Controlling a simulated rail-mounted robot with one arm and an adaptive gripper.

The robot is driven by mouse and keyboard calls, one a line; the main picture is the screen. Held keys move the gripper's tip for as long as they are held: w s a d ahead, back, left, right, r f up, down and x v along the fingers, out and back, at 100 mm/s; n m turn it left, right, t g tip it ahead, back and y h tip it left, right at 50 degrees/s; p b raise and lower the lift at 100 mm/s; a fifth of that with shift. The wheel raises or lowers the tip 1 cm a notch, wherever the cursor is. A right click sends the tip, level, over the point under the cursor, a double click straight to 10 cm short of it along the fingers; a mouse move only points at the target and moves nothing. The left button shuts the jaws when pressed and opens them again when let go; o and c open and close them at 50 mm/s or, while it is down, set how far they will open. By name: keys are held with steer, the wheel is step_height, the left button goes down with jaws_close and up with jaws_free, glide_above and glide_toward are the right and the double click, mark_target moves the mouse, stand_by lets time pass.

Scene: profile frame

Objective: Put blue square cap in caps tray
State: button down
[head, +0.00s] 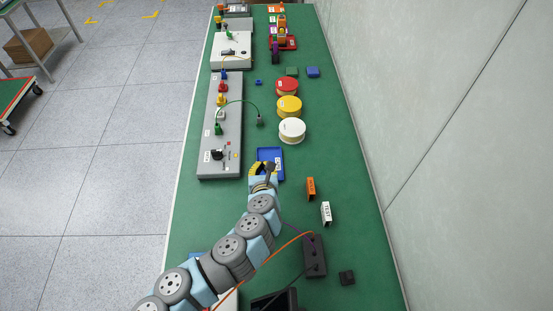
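A blue tray (278,153) lies on the green bench top, just right of the long grey panel. My gripper (267,169) is over the tray and hides much of its inside. Its fingers are small and dark here, so I cannot tell whether they are open, shut or holding something. A small blue piece (258,82) lies farther back, right of the panel's far end. A larger blue block (313,72) sits beside a green block (291,71) at the back right. I cannot tell which blue piece is the square cap.
The grey panel (211,165) carries coloured connectors and a green cable. White (292,131), yellow (289,106) and red (287,87) round spools stand to the right. Orange (311,188) and white (326,213) labelled blocks, and a dark box (314,257), stand nearer. The right bench edge is mostly clear.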

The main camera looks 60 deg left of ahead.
steer(key=w+a+f, duration=0.2)
steer(key=w+a+f+b, duration=0.1)
steer(key=w+a+f, duration=0.1)
steer(key=a+f, duration=0.1)
steer(key=w+a+f+b, duration=0.1)
steer(key=w+a+f, duration=0.1)
steer(key=a, duration=0.1)
steer(key=shift+w+f, duration=0.3)
steer(key=shift+f, duration=0.1)
steer(key=shift+w+a+f+b, duration=0.3)
steer(key=shift+a+f, duration=0.15)
steer(key=shift+f, duration=0.35)
steer(key=shift+f+b, duration=0.4)
steer(key=shift+f, duration=0.9)
steer(key=shift+f, duration=0.15)
steer(key=shift+f, duration=0.35)
steer(key=c, duration=1.8)
jaws_free()
steer(key=o, duration=0.7)
steer(key=shift+c, duration=0.2)
